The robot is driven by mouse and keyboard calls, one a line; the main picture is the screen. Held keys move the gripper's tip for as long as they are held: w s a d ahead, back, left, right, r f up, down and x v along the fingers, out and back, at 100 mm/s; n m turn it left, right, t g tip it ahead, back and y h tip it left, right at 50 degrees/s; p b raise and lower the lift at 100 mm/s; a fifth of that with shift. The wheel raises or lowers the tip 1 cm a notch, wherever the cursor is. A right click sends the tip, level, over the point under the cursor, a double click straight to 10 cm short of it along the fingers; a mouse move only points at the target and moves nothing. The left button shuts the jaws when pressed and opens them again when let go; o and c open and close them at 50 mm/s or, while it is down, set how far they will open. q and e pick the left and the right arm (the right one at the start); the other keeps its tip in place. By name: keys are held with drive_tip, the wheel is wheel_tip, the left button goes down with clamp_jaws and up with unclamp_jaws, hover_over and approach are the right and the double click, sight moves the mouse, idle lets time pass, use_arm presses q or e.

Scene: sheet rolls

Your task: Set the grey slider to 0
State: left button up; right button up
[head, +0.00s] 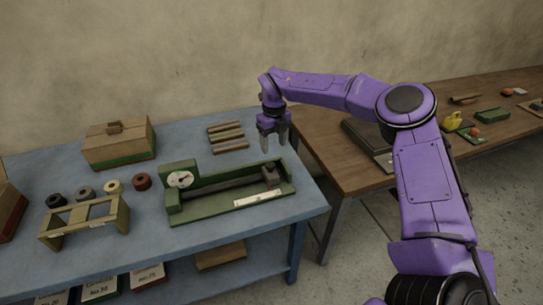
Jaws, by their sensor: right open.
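The grey slider (271,175) sits near the right end of a green device (237,203) on the blue table. A dark bar runs along the device from the slider to the left. A round white dial (180,179) with a needle is on the device's left end; its marks are too small to read. A pale label strip is on the device's front right. My right gripper (275,141) points down, open and empty, above and behind the slider, apart from it. My left gripper is not in view.
Several rods (228,138) lie behind the device. A cardboard box (118,143) stands at the back left. Several small rolls (112,186) sit behind a wooden rack (86,218). A brown table (340,170) with assorted items adjoins on the right. The blue table (220,237) is clear in front of the device.

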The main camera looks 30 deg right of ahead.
sight(273, 164)
wheel_tip(273, 164, down, 7)
drive_tip(key=shift+w+a+r+p, duration=0.1)
drive_tip(key=shift+w+p, duration=0.05)
drive_tip(key=shift+p, duration=0.7)
drive_tip(key=shift+f, duration=0.55)
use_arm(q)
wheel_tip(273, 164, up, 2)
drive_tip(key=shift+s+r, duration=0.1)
